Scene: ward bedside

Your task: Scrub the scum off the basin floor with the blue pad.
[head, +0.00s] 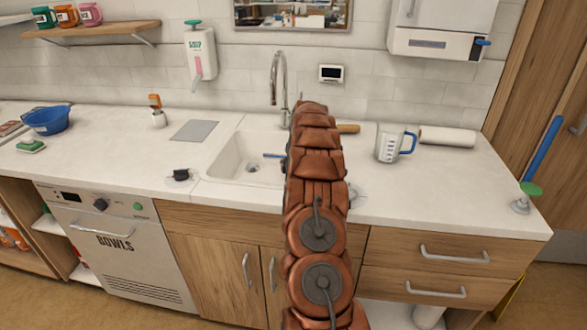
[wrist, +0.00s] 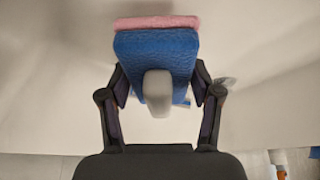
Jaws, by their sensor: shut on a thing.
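The blue pad (wrist: 155,50) fills the middle of the wrist view, with a pink layer along its far edge and a grey grip block at its centre. My gripper (wrist: 158,92) is shut on the pad, one finger on each side. In the head view my arm hides the gripper and the right part of the white basin (head: 228,160). A small blue piece, perhaps the pad, shows left of my arm over the basin. A pale surface lies beyond the pad in the wrist view; I cannot tell whether they touch. No scum is clearly visible.
The tap (head: 275,75) rises behind the basin. The counter's front right is mostly clear.

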